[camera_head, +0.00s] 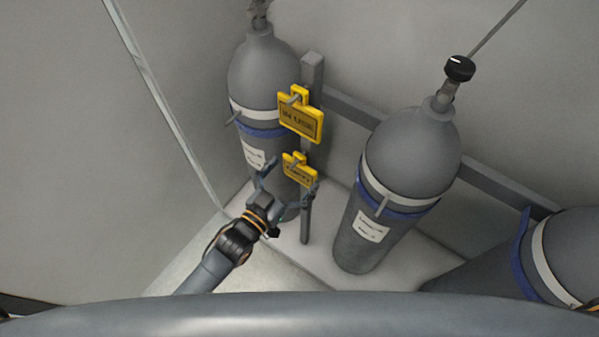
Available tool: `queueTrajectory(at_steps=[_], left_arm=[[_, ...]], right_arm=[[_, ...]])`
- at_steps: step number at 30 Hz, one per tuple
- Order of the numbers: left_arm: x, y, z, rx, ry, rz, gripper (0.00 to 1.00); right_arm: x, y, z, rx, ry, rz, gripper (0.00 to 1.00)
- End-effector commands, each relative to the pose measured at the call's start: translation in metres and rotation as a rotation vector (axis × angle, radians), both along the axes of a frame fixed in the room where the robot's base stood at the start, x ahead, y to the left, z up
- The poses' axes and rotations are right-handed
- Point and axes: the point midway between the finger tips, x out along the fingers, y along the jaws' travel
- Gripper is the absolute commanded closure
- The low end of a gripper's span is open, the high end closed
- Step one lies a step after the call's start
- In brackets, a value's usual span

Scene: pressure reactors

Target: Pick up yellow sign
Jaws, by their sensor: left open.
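Two yellow signs hang on pegs on a grey post beside the left gas cylinder. The upper yellow sign (301,119) reads "IN USE". The lower yellow sign (299,170) hangs below it, and its dark text is too small to read for sure. My left gripper (288,178) is open, with its fingers spread on both sides of the lower sign's bottom part. I cannot tell whether the fingers touch the sign. My right gripper is out of view.
A grey cylinder (262,75) stands left of the post (312,70). Another cylinder (408,160) with a black knob (460,68) stands in the middle, and a third (572,255) at the right edge. A wall rail (352,109) runs behind them. A wall panel closes the left side.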

Motion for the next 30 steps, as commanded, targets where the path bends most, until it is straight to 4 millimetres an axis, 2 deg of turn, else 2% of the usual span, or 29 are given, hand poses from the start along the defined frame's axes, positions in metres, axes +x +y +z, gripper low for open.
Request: queueTrajectory(at_steps=[1, 4, 12, 14, 18, 30], left_arm=[[0.007, -0.004, -0.003, -0.001, -0.003, 0.000, 0.00], [0.015, -0.010, -0.002, -0.001, -0.001, 0.001, 0.00], [0.017, -0.012, -0.001, 0.001, 0.002, 0.000, 0.00], [0.017, -0.012, -0.001, 0.001, 0.002, 0.000, 0.10], [0.017, -0.012, -0.001, 0.001, 0.002, 0.000, 0.38], [0.017, -0.012, 0.003, 0.001, 0.001, 0.000, 0.38]], right_arm=[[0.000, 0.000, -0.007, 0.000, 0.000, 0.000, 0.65], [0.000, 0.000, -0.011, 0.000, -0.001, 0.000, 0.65], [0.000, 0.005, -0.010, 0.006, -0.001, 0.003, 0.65], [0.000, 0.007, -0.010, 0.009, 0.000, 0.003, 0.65], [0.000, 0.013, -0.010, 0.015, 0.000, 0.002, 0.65], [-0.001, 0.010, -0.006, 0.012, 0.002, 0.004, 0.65]])
